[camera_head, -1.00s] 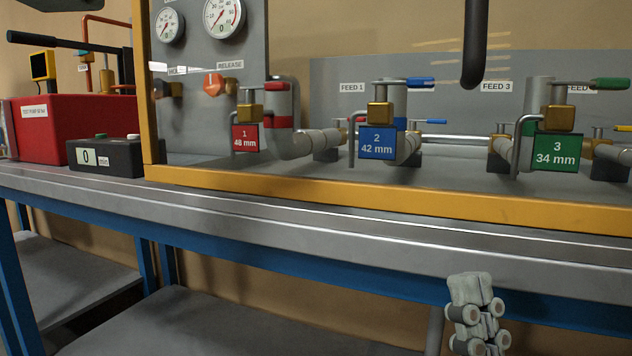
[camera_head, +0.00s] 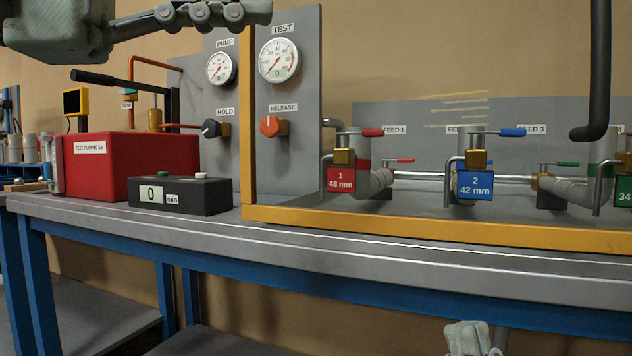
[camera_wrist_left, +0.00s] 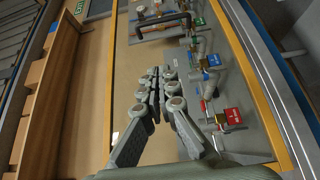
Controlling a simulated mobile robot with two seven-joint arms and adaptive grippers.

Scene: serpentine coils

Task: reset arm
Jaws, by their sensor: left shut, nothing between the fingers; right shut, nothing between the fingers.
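My right gripper (camera_head: 472,340) shows at the bottom edge of the head view, below the bench's front edge. Only its upper end is in the picture; it is shut and apart from everything. My left gripper (camera_head: 240,12) comes in from the top left of the head view, in front of the gauge panel's upper part and cut off by the top edge. In the left wrist view my left gripper (camera_wrist_left: 158,76) has its fingers together with nothing between them. The pipe rig is beside and beyond it in that view.
A yellow-framed rig (camera_head: 430,228) holds pipes with a red tag (camera_head: 341,180), a blue tag (camera_head: 474,187) and gauges (camera_head: 279,60). A red test pump (camera_head: 110,170) and a black timer reading 0 (camera_head: 190,195) stand left. The bench's front strip (camera_head: 330,255) is clear.

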